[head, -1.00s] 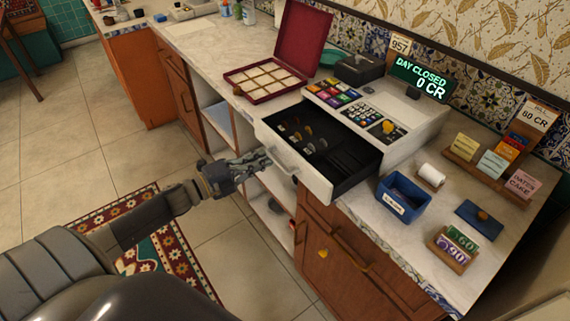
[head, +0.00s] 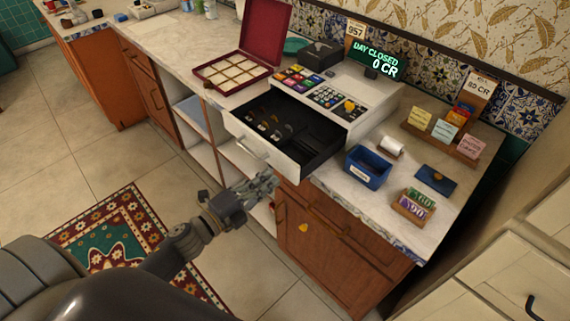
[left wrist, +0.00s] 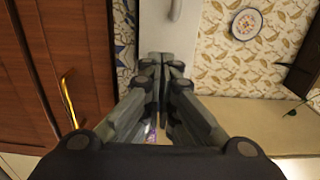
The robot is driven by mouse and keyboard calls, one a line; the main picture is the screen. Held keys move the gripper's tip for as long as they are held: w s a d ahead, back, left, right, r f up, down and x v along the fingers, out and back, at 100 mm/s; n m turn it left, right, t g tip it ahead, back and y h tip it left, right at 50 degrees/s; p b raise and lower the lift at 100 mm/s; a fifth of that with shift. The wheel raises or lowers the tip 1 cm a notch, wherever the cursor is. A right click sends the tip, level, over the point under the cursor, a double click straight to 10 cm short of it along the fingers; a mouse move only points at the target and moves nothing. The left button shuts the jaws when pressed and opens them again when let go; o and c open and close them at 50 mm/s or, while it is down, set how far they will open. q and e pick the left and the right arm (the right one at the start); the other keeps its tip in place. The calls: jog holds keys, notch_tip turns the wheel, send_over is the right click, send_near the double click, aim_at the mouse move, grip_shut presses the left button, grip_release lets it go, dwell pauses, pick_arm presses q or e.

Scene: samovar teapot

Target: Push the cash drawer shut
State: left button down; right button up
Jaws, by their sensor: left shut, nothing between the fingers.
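The cash drawer (head: 262,155) sticks out open from the white cash register (head: 362,113), over the counter's front edge. Its black inside holds coins in compartments at the left. Its white front has a pale bar handle, and the drawer front also shows at the top of the left wrist view (left wrist: 165,35). My left gripper (head: 272,182) is shut and empty, in front of and below the drawer front, apart from it in the head view. Its closed fingers (left wrist: 163,70) point toward the drawer front in the left wrist view. My right gripper is not in view.
A blue box (head: 367,167), a paper roll (head: 391,147) and a card holder (head: 415,205) stand right of the drawer. An open burgundy case (head: 238,73) lies left of the register. Wooden cabinet doors (head: 318,240) are below; the floor in front is free.

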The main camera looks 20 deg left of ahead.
aim_at(283, 169)
pick_arm(q)
jog(key=p+x, duration=0.1)
jog(key=x, duration=0.4)
jog(key=shift+w+r, duration=0.1)
jog(key=shift+w, duration=0.1)
jog(key=shift+w+d, duration=0.3)
jog(key=shift+w, duration=0.3)
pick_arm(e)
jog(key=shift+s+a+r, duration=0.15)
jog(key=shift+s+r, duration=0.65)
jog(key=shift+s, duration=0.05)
pick_arm(q)
jog(key=shift+d, duration=0.1)
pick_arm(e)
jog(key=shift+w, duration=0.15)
